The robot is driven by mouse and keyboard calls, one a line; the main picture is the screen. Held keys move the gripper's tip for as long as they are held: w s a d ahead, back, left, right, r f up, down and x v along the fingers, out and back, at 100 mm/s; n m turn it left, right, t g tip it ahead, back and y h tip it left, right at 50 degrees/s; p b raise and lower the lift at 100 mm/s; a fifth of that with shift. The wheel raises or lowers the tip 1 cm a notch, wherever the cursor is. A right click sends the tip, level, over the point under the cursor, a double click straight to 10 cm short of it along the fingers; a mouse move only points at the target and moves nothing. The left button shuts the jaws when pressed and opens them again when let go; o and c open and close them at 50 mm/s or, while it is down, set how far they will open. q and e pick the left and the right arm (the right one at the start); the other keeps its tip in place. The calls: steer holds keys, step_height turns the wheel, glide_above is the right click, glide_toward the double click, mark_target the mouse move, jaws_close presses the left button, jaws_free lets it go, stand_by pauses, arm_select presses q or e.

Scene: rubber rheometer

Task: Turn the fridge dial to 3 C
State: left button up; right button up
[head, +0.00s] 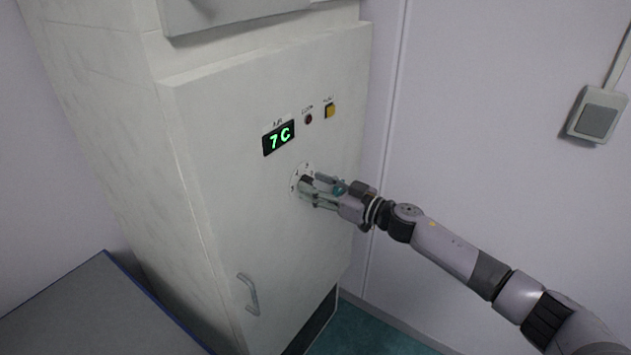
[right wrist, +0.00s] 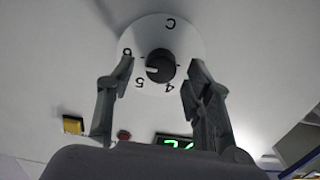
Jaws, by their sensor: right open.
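The fridge dial (head: 303,180) is on the white cabinet's front, below a display (head: 278,138) that reads 7C in green. In the right wrist view the dial's black knob (right wrist: 160,66) sits on a round white plate (right wrist: 184,40) marked C, 6, 5 and 4. A pale mark shows on the knob's left side. My right gripper (head: 317,190) is at the dial, open. In the wrist view its fingers (right wrist: 160,78) stand either side of the knob with gaps. My left gripper is not in view.
A red light (head: 308,119) and a yellow button (head: 330,110) are right of the display. A door handle (head: 249,294) juts out lower down. A grey wall switch (head: 597,114) is at right. A blue-edged grey surface (head: 90,312) is at lower left.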

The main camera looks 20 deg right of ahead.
steer(key=shift+w+a, duration=0.15)
steer(key=shift+w, duration=0.05)
steer(key=shift+c, duration=0.6)
jaws_close()
